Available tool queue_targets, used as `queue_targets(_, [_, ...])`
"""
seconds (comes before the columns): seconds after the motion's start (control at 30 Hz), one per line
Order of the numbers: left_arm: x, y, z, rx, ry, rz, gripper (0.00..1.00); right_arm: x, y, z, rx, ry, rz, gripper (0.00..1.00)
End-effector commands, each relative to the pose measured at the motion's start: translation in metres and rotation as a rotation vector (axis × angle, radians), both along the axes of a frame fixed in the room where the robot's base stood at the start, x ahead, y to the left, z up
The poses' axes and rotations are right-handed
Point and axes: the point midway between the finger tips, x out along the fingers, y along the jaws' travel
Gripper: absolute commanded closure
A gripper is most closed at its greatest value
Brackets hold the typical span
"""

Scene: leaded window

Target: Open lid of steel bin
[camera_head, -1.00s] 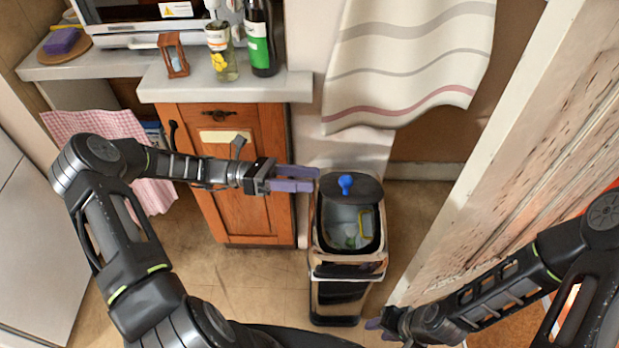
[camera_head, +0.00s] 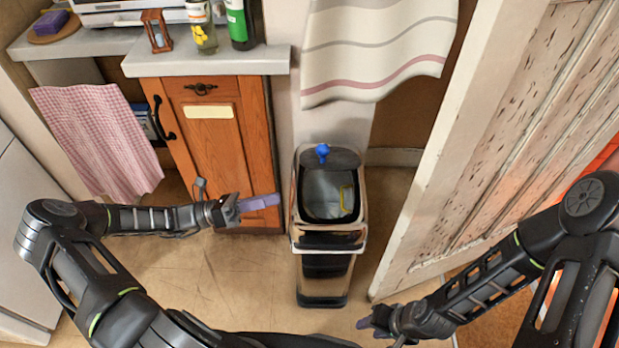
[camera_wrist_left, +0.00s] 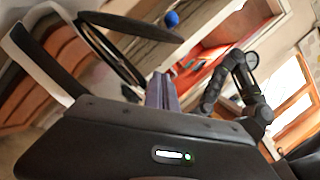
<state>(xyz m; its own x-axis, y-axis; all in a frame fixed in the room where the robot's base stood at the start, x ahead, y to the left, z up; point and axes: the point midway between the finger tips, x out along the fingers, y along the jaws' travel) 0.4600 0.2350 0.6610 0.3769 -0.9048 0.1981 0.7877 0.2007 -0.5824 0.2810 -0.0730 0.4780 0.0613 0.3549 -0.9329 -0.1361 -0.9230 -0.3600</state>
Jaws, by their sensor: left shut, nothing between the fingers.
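The steel bin (camera_head: 323,262) stands upright on the floor in the middle of the head view. Its dark lid (camera_head: 341,158) with a blue knob (camera_head: 322,151) is raised at the back of the rim, so the grey inside shows. In the left wrist view the lid (camera_wrist_left: 128,27) is tilted above the dark rim, with the blue knob (camera_wrist_left: 172,19) on it. My left gripper (camera_head: 262,202) is shut and empty, left of the bin and apart from it. My right gripper (camera_head: 366,323) is low, right of the bin's foot; its jaws are too small to read.
A wooden cabinet (camera_head: 215,150) with a grey counter (camera_head: 205,65) stands behind my left gripper. A worn white door (camera_head: 500,150) stands to the right of the bin. A striped cloth (camera_head: 375,50) hangs behind it. The floor (camera_head: 235,270) left of the bin is clear.

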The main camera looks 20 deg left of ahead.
Motion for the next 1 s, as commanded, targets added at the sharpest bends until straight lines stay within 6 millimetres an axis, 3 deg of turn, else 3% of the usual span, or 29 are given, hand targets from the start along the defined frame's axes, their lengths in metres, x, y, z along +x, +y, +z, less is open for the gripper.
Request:
queue_targets(0.17, [0.001, -0.004, 0.001, 0.0, 0.0, -0.001, 1.0, 0.0, 0.0, 0.0, -0.001, 0.001, -0.001, 0.64])
queue_targets(0.37, [0.008, -0.021, 0.006, -0.002, -0.003, -0.002, 1.0, 0.0, 0.0, 0.003, -0.001, 0.001, -0.001, 0.64])
queue_targets(0.77, [0.037, -0.091, 0.021, -0.003, -0.002, -0.003, 1.0, 0.0, 0.0, 0.009, -0.001, 0.001, -0.001, 0.64])
queue_targets(1.0, [0.056, -0.086, 0.047, 0.002, -0.001, 0.001, 1.0, 0.0, 0.0, 0.012, -0.001, 0.001, -0.001, 0.64])
